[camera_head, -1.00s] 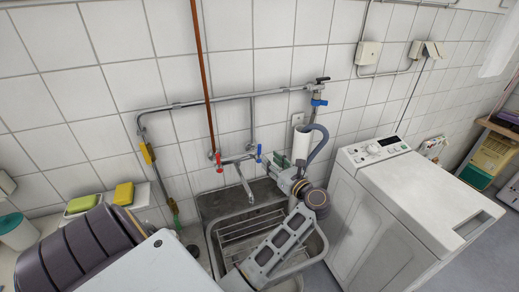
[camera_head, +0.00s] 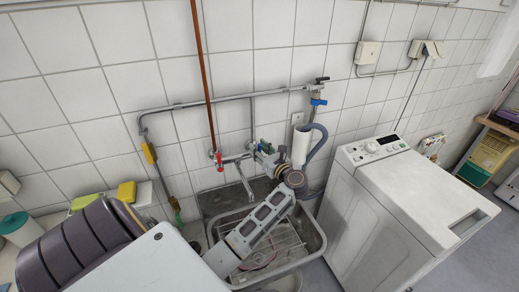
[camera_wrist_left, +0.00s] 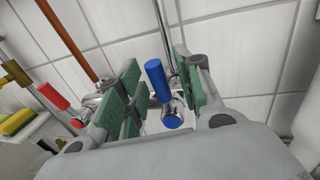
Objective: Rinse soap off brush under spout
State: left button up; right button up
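The metal spout (camera_head: 244,184) hangs from the wall tap above the sink (camera_head: 318,240). Its red handle (camera_head: 219,160) is on the left. The blue handle (camera_wrist_left: 158,85) shows in the left wrist view between the green finger pads. My left gripper (camera_head: 263,150) is open around the blue handle, with a pad on each side and visible gaps. In the head view, the gripper largely hides that handle. I cannot clearly make out the brush; my forearm covers part of the sink. No water stream is discernible. My right gripper is not in view.
A white washing machine (camera_head: 395,195) stands right of the sink. A white cylinder (camera_head: 301,147) and grey hose (camera_head: 321,145) are close to my left wrist. A yellow sponge (camera_head: 126,192) lies left. A copper pipe (camera_head: 203,75) runs up the wall.

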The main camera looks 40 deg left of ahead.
pick_arm(q)
jog(key=shift+c, duration=0.3)
grip_shut()
